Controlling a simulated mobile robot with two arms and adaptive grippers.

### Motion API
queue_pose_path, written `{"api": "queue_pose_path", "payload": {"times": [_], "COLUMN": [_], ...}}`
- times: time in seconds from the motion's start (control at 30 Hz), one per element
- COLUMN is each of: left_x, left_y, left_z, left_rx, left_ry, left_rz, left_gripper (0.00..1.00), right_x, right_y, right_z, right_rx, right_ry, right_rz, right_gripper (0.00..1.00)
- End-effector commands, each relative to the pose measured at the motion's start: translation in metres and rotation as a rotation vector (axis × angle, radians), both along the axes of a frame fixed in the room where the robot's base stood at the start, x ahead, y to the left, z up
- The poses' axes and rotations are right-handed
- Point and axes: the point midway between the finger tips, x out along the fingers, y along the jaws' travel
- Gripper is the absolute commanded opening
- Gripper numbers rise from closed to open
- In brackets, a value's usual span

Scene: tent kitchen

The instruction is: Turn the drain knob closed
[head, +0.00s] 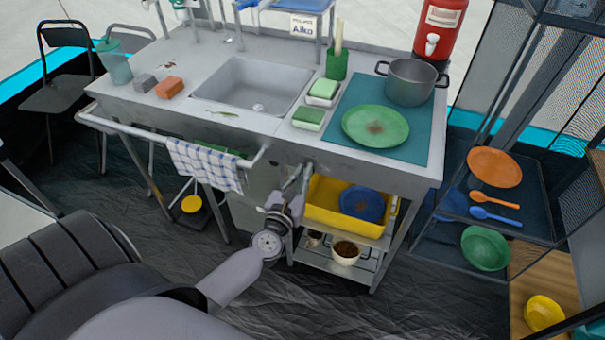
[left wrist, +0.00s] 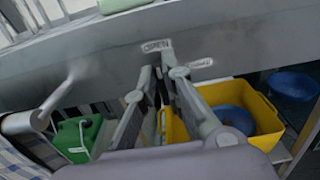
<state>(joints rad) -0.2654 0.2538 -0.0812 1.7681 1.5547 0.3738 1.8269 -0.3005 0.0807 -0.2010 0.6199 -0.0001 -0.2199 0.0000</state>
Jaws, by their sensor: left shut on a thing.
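The front panel of the steel sink unit shows a small label reading OPEN (left wrist: 157,46) in the left wrist view. A second, smaller label (left wrist: 200,63) is to its right, too blurred to read. My left gripper (left wrist: 166,72) is at the panel just below the OPEN label, its fingers close together and shut on the drain knob. The knob itself is mostly hidden by the fingers. In the head view my left gripper (head: 302,178) reaches up to the front panel, right of the towel. My right gripper is not in view.
A towel rail (head: 170,138) with a checked towel (head: 205,164) juts out left of the gripper. A yellow bin (head: 340,215) with a blue plate stands on the shelf below right. The sink basin (head: 250,84) is above. Open floor lies in front.

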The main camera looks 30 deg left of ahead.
Motion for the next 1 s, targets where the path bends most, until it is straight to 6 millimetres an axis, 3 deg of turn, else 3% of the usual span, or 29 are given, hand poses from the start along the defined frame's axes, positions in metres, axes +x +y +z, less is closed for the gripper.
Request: {"api": "queue_pose_path", "payload": {"times": [0.47, 1.0], "left_x": [0.001, 0.003], "left_y": [-0.002, -0.009], "left_z": [0.002, -0.001], "left_rx": [0.128, 0.605], "left_ry": [0.031, 0.146], "left_rz": [0.002, 0.001], "left_gripper": [0.00, 0.00], "right_x": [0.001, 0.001], "right_y": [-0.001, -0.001], "right_z": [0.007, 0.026], "right_rx": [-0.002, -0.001], "right_ry": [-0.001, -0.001], "right_rz": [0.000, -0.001], "right_gripper": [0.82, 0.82]}}
